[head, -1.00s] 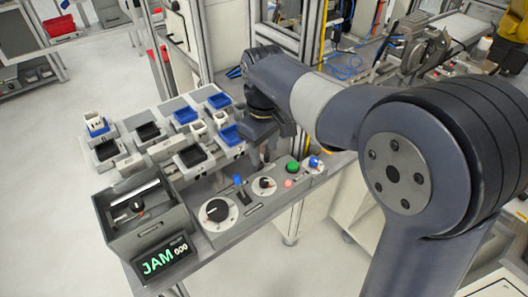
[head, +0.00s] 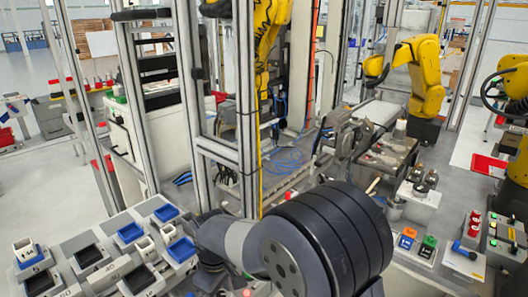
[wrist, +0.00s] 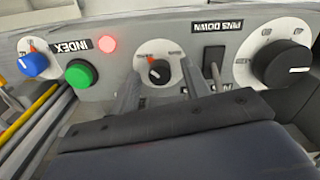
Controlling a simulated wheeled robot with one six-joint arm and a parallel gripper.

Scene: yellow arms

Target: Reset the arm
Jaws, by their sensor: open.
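Several yellow robot arms stand beyond the bench in the head view. One hangs inside the frame (head: 265,45), one is bent over at upper right (head: 420,80), and another is cut by the right edge (head: 510,85). In the wrist view my gripper (wrist: 160,78) is open and empty, its two grey fingers on either side of a small black knob (wrist: 158,72); I cannot tell whether they touch the panel. A green button (wrist: 80,74), a blue knob (wrist: 34,64), a lit red lamp (wrist: 107,44), a black switch (wrist: 213,62) and a large black dial (wrist: 285,65) are nearby.
A control box (head: 465,262) with a blue lever stands at lower right, beside a box with red and green buttons (head: 475,228) and coloured numbered blocks (head: 428,243). Trays with blue and black cups (head: 130,232) fill the lower left. Metal frame posts (head: 190,100) rise behind my arm.

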